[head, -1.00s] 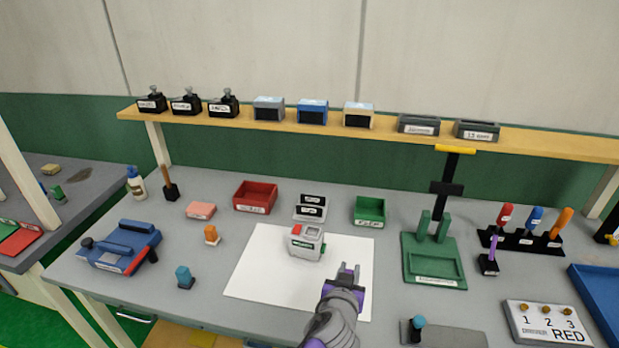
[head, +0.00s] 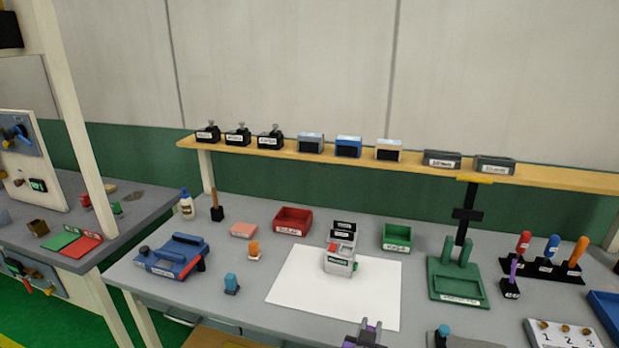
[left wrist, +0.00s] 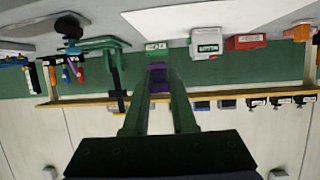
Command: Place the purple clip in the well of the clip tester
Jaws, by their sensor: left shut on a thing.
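The clip tester (head: 339,262) is a small pale grey block with a red part on top and a green-and-white label on its front. It stands on the white sheet (head: 300,287); its well is not clear at this size. It also shows upside down in the left wrist view (left wrist: 206,42). My left gripper (head: 369,328) is at the bottom edge of the head view, in front of and slightly right of the tester, apart from it. In the left wrist view its fingers are shut on the purple clip (left wrist: 157,73) at their tips. My right gripper is not in view.
Behind the tester stands a black-labelled holder (head: 344,229). A red bin (head: 292,219) and a green bin (head: 396,237) flank it. A green stand (head: 455,282) is to the right. Orange (head: 254,250) and blue (head: 231,283) pieces lie left of the sheet. The sheet's front is open.

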